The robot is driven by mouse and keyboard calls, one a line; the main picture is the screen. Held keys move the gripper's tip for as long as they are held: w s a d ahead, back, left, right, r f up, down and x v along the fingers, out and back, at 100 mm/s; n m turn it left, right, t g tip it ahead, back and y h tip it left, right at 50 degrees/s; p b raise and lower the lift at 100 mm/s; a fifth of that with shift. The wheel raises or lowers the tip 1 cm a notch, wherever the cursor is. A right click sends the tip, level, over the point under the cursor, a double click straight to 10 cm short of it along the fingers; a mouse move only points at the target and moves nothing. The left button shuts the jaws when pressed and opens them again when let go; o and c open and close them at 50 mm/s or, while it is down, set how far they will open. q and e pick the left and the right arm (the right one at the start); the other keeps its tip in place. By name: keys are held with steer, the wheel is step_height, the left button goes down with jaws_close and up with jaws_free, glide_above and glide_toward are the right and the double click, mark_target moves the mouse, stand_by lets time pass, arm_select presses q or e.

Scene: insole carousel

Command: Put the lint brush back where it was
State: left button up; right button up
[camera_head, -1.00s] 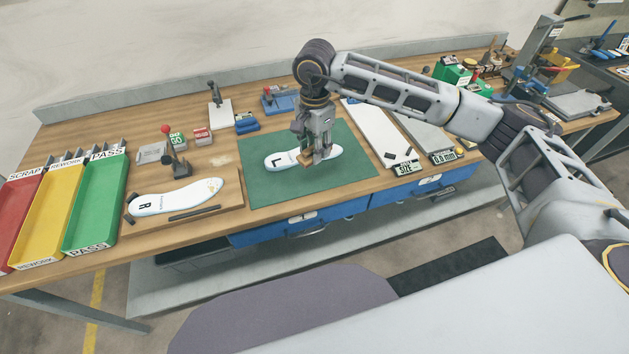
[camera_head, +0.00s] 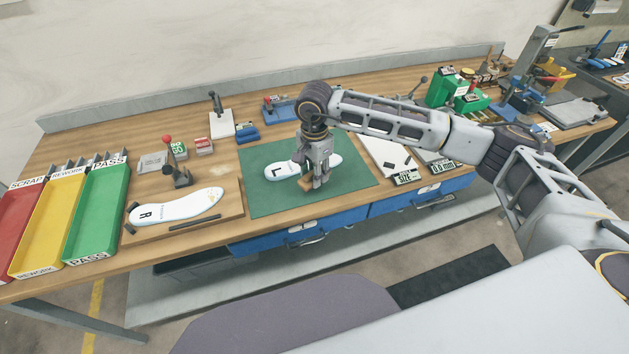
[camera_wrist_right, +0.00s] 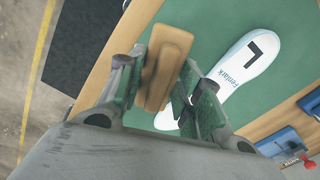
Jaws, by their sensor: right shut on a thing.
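My right gripper (camera_head: 318,183) is over the green mat (camera_head: 262,199), at the near side of the white insole marked L (camera_head: 284,170). It is shut on the wooden lint brush (camera_wrist_right: 168,62), which lies between its fingers in the right wrist view. In the head view only a small brown part of the brush shows below the fingers. Whether the brush touches the mat or insole, I cannot tell. The L insole also shows in the right wrist view (camera_wrist_right: 247,65), partly covered by the gripper. My left gripper is not in view.
A white insole marked R (camera_head: 175,207) lies on a wooden board at left. Red, yellow and green trays (camera_head: 97,215) stand at the far left. White and grey boards (camera_head: 392,157) with size labels lie right of the mat. Blue drawers (camera_head: 305,230) sit under the table edge.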

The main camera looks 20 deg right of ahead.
steer(key=shift+f, duration=2.1)
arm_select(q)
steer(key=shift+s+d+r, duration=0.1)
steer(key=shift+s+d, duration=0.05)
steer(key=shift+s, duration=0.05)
arm_select(e)
steer(key=shift+f, duration=0.1)
